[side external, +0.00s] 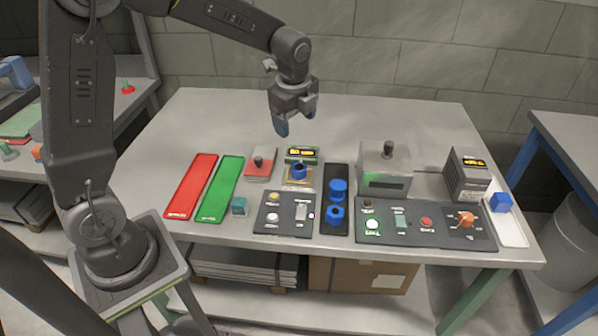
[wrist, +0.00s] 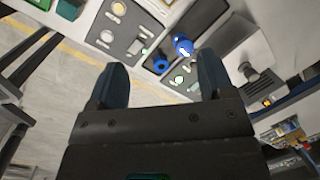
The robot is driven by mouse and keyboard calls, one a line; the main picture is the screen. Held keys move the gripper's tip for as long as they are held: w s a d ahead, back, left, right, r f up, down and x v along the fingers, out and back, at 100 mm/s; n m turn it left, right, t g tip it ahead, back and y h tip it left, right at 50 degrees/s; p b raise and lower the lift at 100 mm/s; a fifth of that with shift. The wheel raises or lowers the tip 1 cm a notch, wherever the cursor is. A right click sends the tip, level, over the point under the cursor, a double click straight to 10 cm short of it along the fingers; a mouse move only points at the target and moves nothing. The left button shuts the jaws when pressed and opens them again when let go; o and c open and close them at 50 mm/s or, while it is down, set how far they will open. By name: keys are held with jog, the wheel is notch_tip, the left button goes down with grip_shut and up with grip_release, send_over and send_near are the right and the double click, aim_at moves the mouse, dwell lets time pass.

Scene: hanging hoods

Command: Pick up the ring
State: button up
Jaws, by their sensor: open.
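Three blue round pieces are in view. One short blue ring with a dark hole (side external: 299,172) stands on a yellow-edged fixture (side external: 288,181). Two more sit in a black tray (side external: 338,170): a front piece with a dark hole (side external: 335,214) and a flanged piece (side external: 338,187) behind it. In the wrist view two blue pieces show beyond the fingers, one with a hole (wrist: 161,65) and one taller (wrist: 183,46). I cannot tell which is the task's ring. My gripper (side external: 296,121) is open and empty, above the back of the table; its fingers also show in the wrist view (wrist: 161,72).
A red tray (side external: 191,187) and green tray (side external: 220,190) lie at left. Button panels (side external: 287,212) line the front edge. A grey box machine (side external: 384,170) and a dark unit (side external: 466,175) stand at right. The table's back is clear.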

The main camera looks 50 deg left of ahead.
jog(key=w+a+f+m+g, duration=0.1)
jog(key=w+a+f+m, duration=0.1)
jog(key=w+f+m, duration=0.3)
send_over(299, 167)
jog(key=s+d, duration=0.2)
jog(key=shift+n, duration=0.4)
jog(key=f, duration=0.9)
jog(key=shift+w+d+f, duration=0.15)
jog(key=shift+d+f, duration=0.05)
jog(key=shift+f, duration=0.1)
jog(key=shift+w+a+f, duration=0.1)
jog(key=shift+a+f, duration=0.1)
jog(key=shift+f, duration=0.7)
jog(key=shift+w+a+f, duration=0.15)
jog(key=shift+a+f, duration=0.05)
jog(key=shift+f, duration=0.65)
jog(key=shift+w+a+f, duration=0.1)
jog(key=shift+a+f, duration=0.1)
jog(key=shift+f, duration=0.7)
jog(key=c, duration=1.1)
jog(key=shift+r, duration=0.15)
